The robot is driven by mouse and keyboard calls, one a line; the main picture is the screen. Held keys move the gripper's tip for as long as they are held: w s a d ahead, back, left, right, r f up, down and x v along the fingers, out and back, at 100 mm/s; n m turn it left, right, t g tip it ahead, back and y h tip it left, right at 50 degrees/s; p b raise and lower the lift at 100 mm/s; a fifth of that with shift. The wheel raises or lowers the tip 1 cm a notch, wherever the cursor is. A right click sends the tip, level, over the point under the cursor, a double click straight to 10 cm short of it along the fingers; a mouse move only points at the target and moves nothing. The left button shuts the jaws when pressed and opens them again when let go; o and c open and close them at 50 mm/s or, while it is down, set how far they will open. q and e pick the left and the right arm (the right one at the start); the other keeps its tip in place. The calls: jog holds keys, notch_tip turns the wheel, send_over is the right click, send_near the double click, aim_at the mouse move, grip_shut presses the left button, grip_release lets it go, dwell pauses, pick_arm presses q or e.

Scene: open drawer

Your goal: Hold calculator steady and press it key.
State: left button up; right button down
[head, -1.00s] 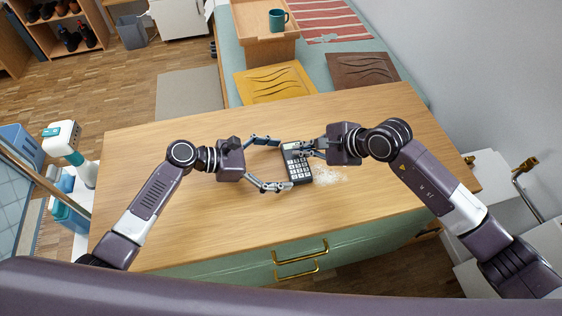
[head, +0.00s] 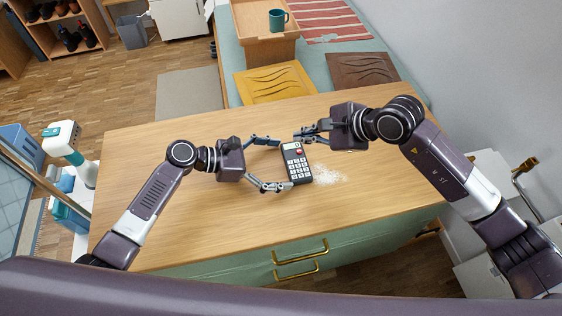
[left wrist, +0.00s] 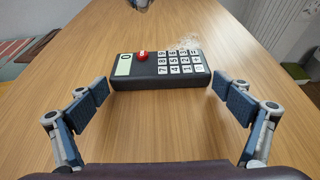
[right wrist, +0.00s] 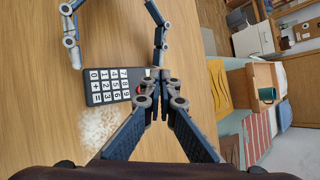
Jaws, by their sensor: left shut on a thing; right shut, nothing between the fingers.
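A dark calculator (head: 296,162) with white keys, one red key and a pale display lies on the wooden table. In the left wrist view the calculator (left wrist: 160,72) sits between my left fingertips, with the red key (left wrist: 142,56) beside the display. My left gripper (head: 284,163) is shut on the calculator's two ends, its fingers spread to that length. My right gripper (head: 301,136) is shut and empty, near the calculator's display end. In the right wrist view its closed fingertips (right wrist: 160,80) hide part of the calculator (right wrist: 112,86), including most of the display end.
A patch of white grains (head: 328,174) lies right of the calculator. The rest of the table top (head: 215,230) is clear. Brass handles (head: 300,251) show on the green drawer front. Behind stand a bench with yellow (head: 272,84) and brown cushions and a tray with a teal mug (head: 277,20).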

jog(key=shift+r, duration=0.5)
pick_arm(q)
jog(key=o, duration=0.9)
